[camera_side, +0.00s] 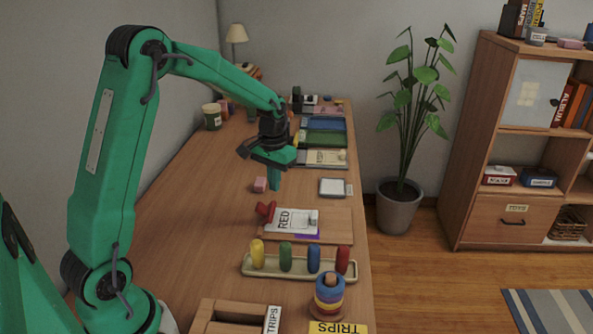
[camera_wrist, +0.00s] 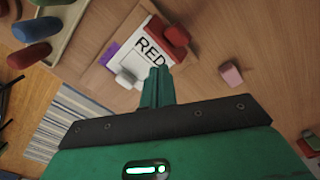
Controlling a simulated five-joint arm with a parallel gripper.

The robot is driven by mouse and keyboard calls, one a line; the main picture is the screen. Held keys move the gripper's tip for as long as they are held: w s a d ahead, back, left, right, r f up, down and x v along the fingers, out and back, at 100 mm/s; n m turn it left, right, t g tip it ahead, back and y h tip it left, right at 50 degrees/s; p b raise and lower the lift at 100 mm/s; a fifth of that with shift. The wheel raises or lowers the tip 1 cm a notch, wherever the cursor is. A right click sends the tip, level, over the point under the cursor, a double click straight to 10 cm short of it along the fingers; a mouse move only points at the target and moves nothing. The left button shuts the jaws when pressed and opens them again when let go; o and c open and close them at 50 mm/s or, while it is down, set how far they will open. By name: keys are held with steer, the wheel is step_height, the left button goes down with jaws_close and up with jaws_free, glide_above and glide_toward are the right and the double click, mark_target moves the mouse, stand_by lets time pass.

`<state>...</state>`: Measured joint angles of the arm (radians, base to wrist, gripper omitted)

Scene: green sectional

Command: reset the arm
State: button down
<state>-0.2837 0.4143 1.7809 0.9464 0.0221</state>
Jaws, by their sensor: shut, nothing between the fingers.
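My green gripper (camera_side: 274,183) hangs above the middle of the wooden table, pointing down, with its fingers together and nothing between them. In the wrist view the shut fingers (camera_wrist: 158,85) show in front of a white card marked RED. That card (camera_side: 290,222) lies on a wooden board (camera_side: 335,226) below my gripper in the side view. A red object (camera_side: 266,211) sits at the card's left edge. A pink block (camera_side: 260,184) lies on the table just left of my fingertips in the side view; it also shows in the wrist view (camera_wrist: 231,74).
Nearer the camera stand a rack (camera_side: 300,266) with several coloured pegs, a ring stacker (camera_side: 329,297) and a wooden box (camera_side: 220,316). A small white tray (camera_side: 333,187) lies to the right. Coloured trays (camera_side: 325,138) line the far end. The table's left middle is clear.

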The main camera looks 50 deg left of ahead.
steer(key=shift+r, duration=0.3)
steer(key=s+d+r+m+t, duration=0.1)
steer(key=s+d+r+t, duration=0.2)
steer(key=s+d+r, duration=0.7)
steer(key=s+d+r+m+t, duration=0.1)
steer(key=s, duration=0.4)
steer(key=s+d+r+m+t, duration=0.1)
steer(key=s+r, duration=0.1)
steer(key=s, duration=0.4)
steer(key=shift+s+d+t, duration=0.2)
steer(key=shift+d+t, duration=0.1)
steer(key=shift+d, duration=0.1)
